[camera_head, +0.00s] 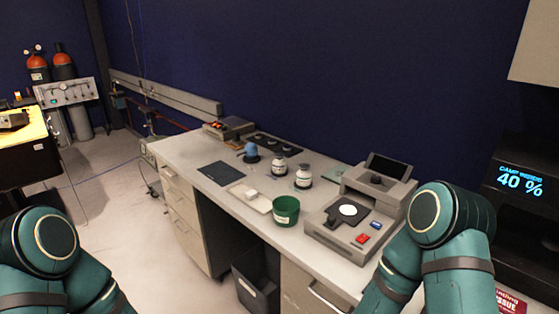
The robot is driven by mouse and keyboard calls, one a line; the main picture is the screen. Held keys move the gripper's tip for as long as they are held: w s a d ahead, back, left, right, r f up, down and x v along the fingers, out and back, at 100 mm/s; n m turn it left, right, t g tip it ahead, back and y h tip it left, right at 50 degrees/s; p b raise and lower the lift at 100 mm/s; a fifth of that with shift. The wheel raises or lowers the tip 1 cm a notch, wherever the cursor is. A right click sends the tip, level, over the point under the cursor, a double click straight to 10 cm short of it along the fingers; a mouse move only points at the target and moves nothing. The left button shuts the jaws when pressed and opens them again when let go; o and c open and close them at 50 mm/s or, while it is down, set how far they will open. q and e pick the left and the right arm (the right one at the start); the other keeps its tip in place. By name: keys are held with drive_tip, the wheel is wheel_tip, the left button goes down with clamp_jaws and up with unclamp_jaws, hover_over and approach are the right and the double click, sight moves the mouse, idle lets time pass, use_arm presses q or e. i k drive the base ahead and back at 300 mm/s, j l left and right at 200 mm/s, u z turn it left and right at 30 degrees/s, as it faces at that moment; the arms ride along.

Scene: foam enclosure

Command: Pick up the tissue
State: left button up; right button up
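A red and white label or box (510,302) is cut off by the bottom right corner; its partly readable lettering ends in "ISSUE". A small white item (250,195) lies on a pale flat tray (262,205) on the bench, left of a green tub (286,210). I cannot tell whether the small item is a tissue. My teal arm links show at the lower left and lower right. Neither gripper is in view, so I cannot see whether they are open or shut.
The white bench (180,150) carries white jars (303,177), a blue-topped object (251,152), a dark mat (221,173) and a grey device (345,235). A dark bin (255,290) stands below. Floor at the left is clear.

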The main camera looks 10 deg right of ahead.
sight(250, 194)
drive_tip(key=i+j, duration=0.9)
drive_tip(key=i, duration=0.15)
